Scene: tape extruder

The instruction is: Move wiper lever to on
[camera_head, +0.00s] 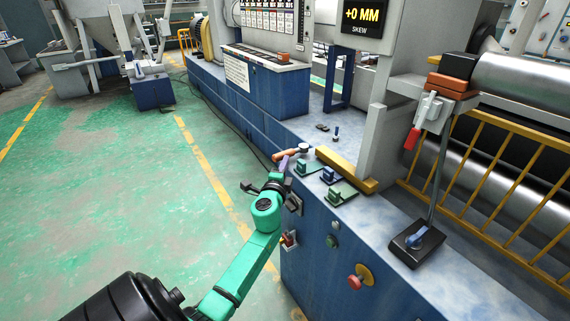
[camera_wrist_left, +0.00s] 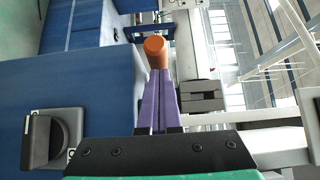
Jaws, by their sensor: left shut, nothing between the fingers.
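An orange-handled lever (camera_head: 286,154) sits at the near left corner of the blue machine top, with a grey round pivot (camera_head: 304,149) at its right end. I take it to be the wiper lever; no label is readable. Its orange round end (camera_wrist_left: 155,46) shows in the left wrist view just beyond my purple fingertips. My left gripper (camera_head: 284,162) is shut and empty beside the handle in the head view. It also shows shut in the left wrist view (camera_wrist_left: 159,74). I cannot tell whether the fingertips touch the handle. My right gripper is out of view.
Small switches on green and blue plates (camera_head: 340,194) stand right of the lever, before a yellow bar (camera_head: 346,168). A dark rotary switch (camera_wrist_left: 45,140) is on the blue front face. A red-handled clamp (camera_head: 412,138) hangs farther right. The floor at left is open.

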